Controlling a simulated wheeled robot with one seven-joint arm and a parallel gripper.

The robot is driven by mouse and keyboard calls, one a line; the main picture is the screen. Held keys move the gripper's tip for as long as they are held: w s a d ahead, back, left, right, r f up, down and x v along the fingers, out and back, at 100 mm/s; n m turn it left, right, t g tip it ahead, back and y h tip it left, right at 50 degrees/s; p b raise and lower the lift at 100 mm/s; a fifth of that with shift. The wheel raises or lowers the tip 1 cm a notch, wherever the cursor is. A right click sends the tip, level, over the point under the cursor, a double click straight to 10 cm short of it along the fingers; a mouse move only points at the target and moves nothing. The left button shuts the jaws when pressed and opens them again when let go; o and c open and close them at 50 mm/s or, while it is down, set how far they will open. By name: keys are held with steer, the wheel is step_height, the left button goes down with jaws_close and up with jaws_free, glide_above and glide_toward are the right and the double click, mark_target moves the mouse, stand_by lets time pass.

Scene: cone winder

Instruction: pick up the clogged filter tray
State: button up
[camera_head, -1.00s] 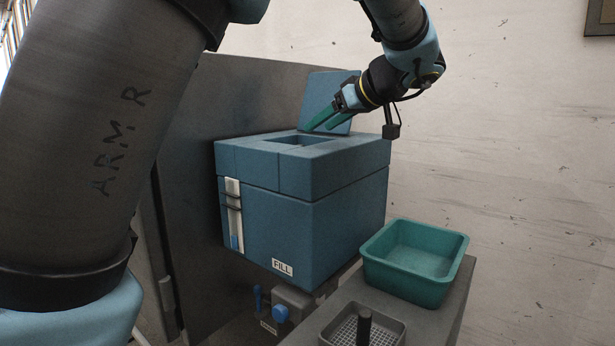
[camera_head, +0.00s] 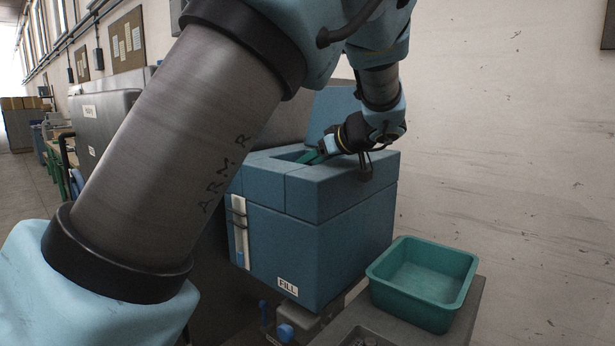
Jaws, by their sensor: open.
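The fingertips are small and partly hidden by the wrist and the tank's rim.
The tank's raised lid (camera_head: 332,108) stands behind my wrist. An empty teal bin (camera_head: 422,283) sits on a grey ledge (camera_head: 462,318) right of the tank. A valve with a blue knob (camera_head: 285,332) is below the tank. A wall is close on the right.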

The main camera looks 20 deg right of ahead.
steer(key=shift+w+a+f, duration=0.1)
steer(key=shift+w+f, duration=0.15)
steer(key=shift+w, duration=0.05)
jaws_close()
stand_by(0.3)
stand_by(1.0)
